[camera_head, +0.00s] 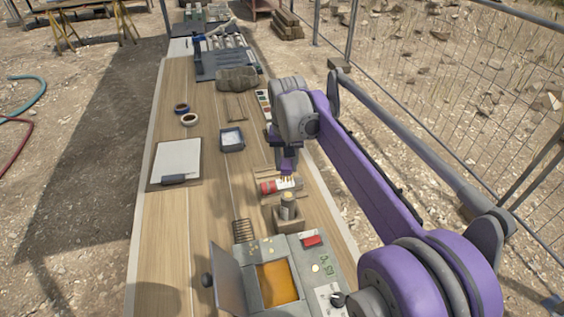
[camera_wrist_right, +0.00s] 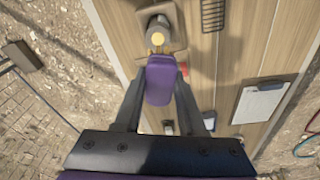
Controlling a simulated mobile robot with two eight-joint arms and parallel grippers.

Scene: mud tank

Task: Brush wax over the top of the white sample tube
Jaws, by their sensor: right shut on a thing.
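My right gripper (camera_head: 287,158) is shut on a brush with a purple handle (camera_wrist_right: 160,82). Its yellow bristles (camera_head: 287,178) point down, just behind the upright sample tube (camera_head: 288,208) in the head view. In the right wrist view the bristles (camera_wrist_right: 158,51) overlap the near edge of the tube (camera_wrist_right: 158,24); I cannot tell whether they touch it. The tube is pale grey-white with a yellowish top and stands in a wooden block (camera_head: 287,222). The wax tank (camera_head: 248,292) holds orange wax (camera_head: 277,284), its lid (camera_head: 227,280) open. My left gripper is not in view.
A red-and-white cylinder (camera_head: 268,187) lies behind the tube. The wooden table's left front (camera_head: 165,240) is clear. A mesh fence (camera_head: 450,80) runs along the right.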

